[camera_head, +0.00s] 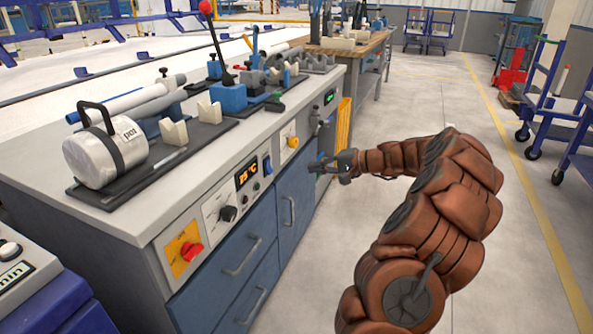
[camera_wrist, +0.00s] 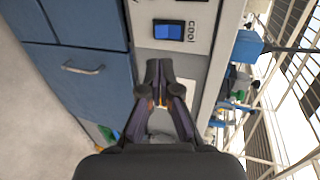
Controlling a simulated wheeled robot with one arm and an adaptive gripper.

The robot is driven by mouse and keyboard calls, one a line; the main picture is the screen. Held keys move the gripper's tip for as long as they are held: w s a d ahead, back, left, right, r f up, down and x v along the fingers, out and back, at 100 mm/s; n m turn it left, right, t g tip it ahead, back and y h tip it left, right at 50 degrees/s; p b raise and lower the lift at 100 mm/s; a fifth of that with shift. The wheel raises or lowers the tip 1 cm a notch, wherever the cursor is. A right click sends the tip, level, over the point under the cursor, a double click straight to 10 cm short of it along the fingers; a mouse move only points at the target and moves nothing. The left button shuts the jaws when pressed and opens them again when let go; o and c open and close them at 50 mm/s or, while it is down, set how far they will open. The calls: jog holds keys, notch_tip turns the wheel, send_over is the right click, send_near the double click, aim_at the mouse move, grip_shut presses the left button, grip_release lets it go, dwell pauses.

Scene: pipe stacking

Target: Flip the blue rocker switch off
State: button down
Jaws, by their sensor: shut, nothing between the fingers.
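The blue rocker switch (camera_head: 267,164) is on the front control panel of the workbench, just right of the orange temperature display (camera_head: 247,172). In the wrist view the switch (camera_wrist: 168,30) shows in a dark frame beside partly visible lettering. Which way it is rocked I cannot tell. My gripper (camera_head: 320,165) is shut and empty, in front of the cabinet and to the right of the switch in the head view. In the wrist view its fingertips (camera_wrist: 158,68) are below the switch in the picture and apart from it.
A red rotary knob (camera_head: 191,251), a black dial (camera_head: 228,213) and a yellow-plated knob (camera_head: 292,142) share the panel. Blue drawers (camera_head: 225,275) with handles lie below. A silver cylinder (camera_head: 95,157) and clamps stand on the bench top.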

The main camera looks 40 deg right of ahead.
jog(key=f, duration=0.1)
jog(key=f+t, duration=0.1)
jog(key=d+f+b, duration=0.1)
jog(key=shift+s+t+y, duration=0.3)
jog(key=shift+s, duration=0.1)
jog(key=shift+f, duration=0.1)
jog(key=b, duration=0.4)
send_near(271, 172)
jog(key=x, duration=0.7)
jog(key=shift+f, duration=0.25)
jog(key=shift+w+a+y+b, duration=0.25)
jog(key=shift+w+y+b, duration=0.05)
jog(key=shift+b, duration=0.4)
jog(key=shift+s+d, duration=0.1)
